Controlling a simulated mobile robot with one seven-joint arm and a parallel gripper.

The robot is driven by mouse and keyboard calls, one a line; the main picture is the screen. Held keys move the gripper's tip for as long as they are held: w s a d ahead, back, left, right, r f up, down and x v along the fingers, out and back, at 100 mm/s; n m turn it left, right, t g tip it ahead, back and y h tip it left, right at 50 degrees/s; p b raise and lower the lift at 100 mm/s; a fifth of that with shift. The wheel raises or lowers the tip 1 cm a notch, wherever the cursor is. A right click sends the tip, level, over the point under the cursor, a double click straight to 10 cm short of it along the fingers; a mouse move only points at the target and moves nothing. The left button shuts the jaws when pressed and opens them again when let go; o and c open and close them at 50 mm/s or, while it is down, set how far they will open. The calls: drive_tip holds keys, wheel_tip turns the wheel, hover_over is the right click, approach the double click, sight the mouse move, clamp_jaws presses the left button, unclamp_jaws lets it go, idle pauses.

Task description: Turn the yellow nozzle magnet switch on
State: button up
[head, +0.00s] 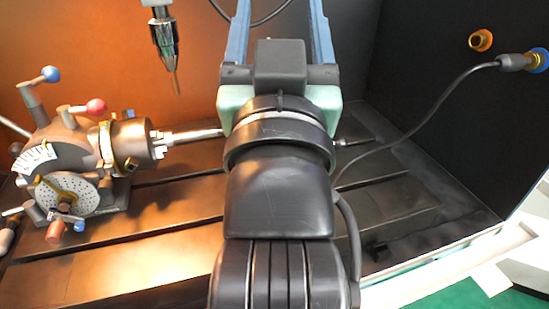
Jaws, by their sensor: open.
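I cannot clearly make out a yellow nozzle magnet switch. It may be hidden behind my arm or out of frame. A brass-yellow fitting (539,60) with a blue ring is on the dark right wall, with a black cable plug at it. An orange-brass round fitting (481,40) sits on the same wall to its upper left. My gripper (279,8) points away from me at the top middle.
The indexing chuck (125,145), with a dividing plate (72,193) and blue- and red-knobbed levers, stands at left. A metal tool (165,40) hangs above it. The black cable (432,110) runs from the right wall towards my arm. The slotted dark bed (120,262) is largely bare in front.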

drive_tip(key=w+r+g+p, duration=0.3)
drive_tip(key=w+g+p, duration=0.1)
drive_tip(key=p, duration=0.8)
wheel_tip(320, 180, down, 8)
drive_tip(key=w+a+n+g+h+p, duration=0.1)
drive_tip(key=n+g+h+p, duration=0.1)
drive_tip(key=n+g+p, duration=0.15)
drive_tip(key=s+a+f+n+g+h, duration=0.15)
drive_tip(key=f+n, duration=0.25)
drive_tip(key=f, duration=0.5)
drive_tip(key=s+a+f+n+g+h, duration=0.1)
drive_tip(key=s+f+n+g+h, duration=0.15)
drive_tip(key=f, duration=0.55)
drive_tip(key=s+a+f+n+t+h, duration=0.2)
drive_tip(key=s+f+n, duration=0.4)
drive_tip(key=n, duration=0.4)
drive_tip(key=s+a+f+n+t+h, duration=0.2)
drive_tip(key=s+f+n, duration=0.1)
drive_tip(key=s+n, duration=0.6)
drive_tip(key=shift+n, duration=0.3)
drive_tip(key=x, duration=1.3)
drive_tip(key=shift+w+a, duration=0.15)
drive_tip(key=shift+w, duration=0.3)
